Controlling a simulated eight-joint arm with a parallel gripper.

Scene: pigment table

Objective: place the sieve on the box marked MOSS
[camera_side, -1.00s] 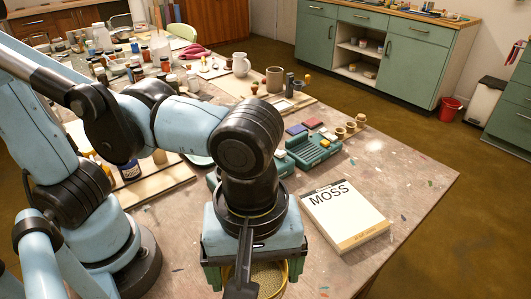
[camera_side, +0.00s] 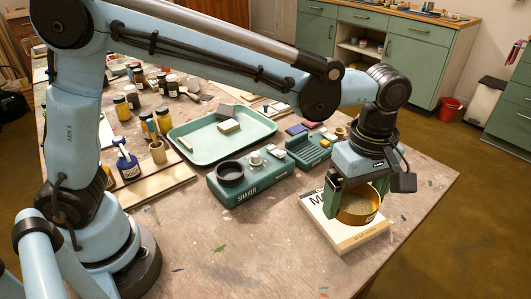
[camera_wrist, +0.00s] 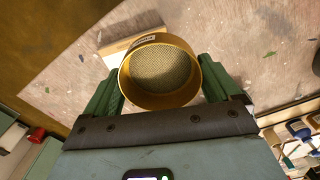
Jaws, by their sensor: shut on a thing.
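The sieve (camera_side: 358,212) is a round brass-coloured ring with a fine mesh, also seen from above in the wrist view (camera_wrist: 163,72). My gripper (camera_side: 357,200) is shut on it, with a green finger on either side of the rim. The box marked MOSS (camera_side: 323,220) is white with a tan edge and lies flat on the table. In the side view the sieve overlaps the box and hides most of its lettering. In the wrist view part of the box (camera_wrist: 117,47) shows behind the sieve. The gap between sieve and box is hard to judge.
A teal SHAKER unit (camera_side: 245,188) stands left of the box, with another teal holder (camera_side: 306,150) behind it. A green tray (camera_side: 185,150) lies farther back. The table (camera_side: 235,245) is bare in front; its right edge is near the box.

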